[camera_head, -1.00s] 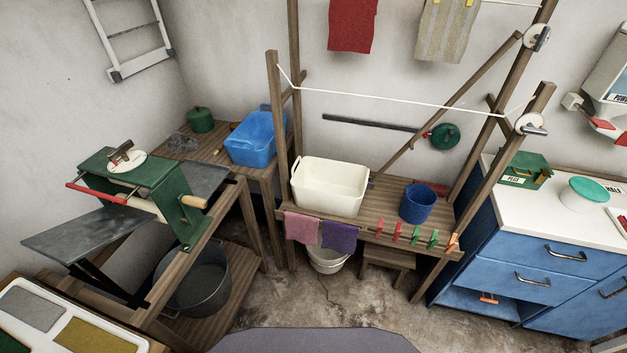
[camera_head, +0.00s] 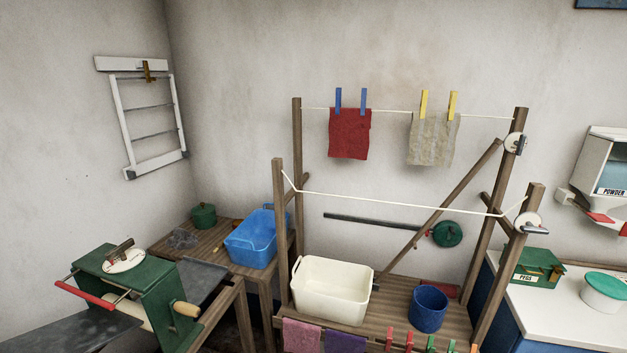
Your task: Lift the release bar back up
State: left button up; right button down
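A green wringer (camera_head: 162,291) stands at the lower left, with a pale roller partly visible under its top. A red-gripped bar (camera_head: 84,294) on thin metal arms sticks out at the wringer's left front side, low beside the frame. It looks like the release bar, though nothing labels it. A white disc (camera_head: 123,262) with a metal lever sits on top of the wringer. A wooden handle (camera_head: 187,309) sticks out at its right end. Neither of my grippers is in view.
Grey boards (camera_head: 80,328) extend from the wringer. A blue basket (camera_head: 250,240) stands on the bench behind it. To the right is a wooden drying rack with a cream tub (camera_head: 330,292), blue bucket (camera_head: 428,309) and hanging cloths. A white wall frame (camera_head: 145,115) hangs above left.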

aim_at(108, 304)
jog(key=i+u, duration=0.15)
jog(key=u, duration=0.35)
jog(key=i+u, duration=0.15)
jog(key=u, duration=0.35)
jog(key=i+l+u, duration=0.1)
jog(key=u, duration=0.35)
jog(key=i+l+u, duration=0.15)
jog(key=u, duration=0.35)
